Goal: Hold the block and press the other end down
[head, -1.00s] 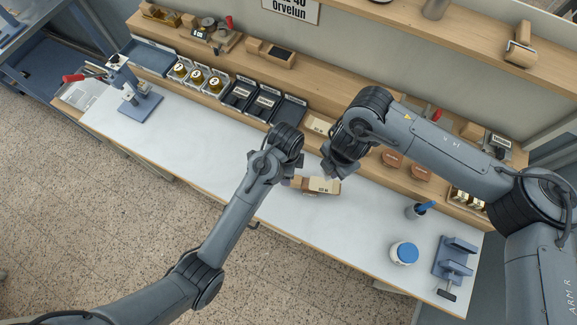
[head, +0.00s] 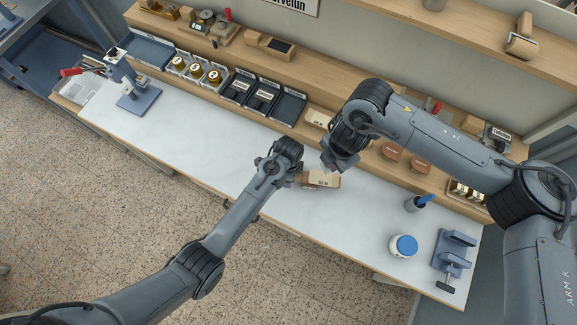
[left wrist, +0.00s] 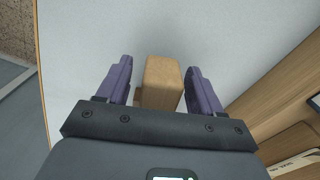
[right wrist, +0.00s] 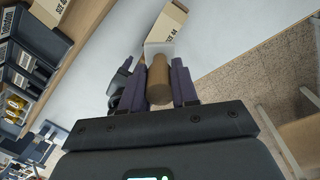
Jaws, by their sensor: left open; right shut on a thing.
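A block (head: 323,179) with a pale, lettered top lies on the white worktop, between my two grippers in the head view. My left gripper (head: 297,179) is low at its left end. In the left wrist view a plain tan block (left wrist: 163,82) stands between the spread fingers of this gripper (left wrist: 160,78), with a gap on the right. My right gripper (right wrist: 159,82) is shut on a round brown wooden handle (right wrist: 159,78) with a pale piece at its far end. The lettered block (right wrist: 166,22) is beyond it. In the head view my right gripper (head: 338,165) hides the handle.
A blue-lidded jar (head: 403,246), a dark cup (head: 415,204) and a blue clamp fixture (head: 454,252) stand to the right. A blue press (head: 137,95) stands far left. Trays and gold-coloured rolls (head: 196,72) line the back. The worktop's left-middle is clear.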

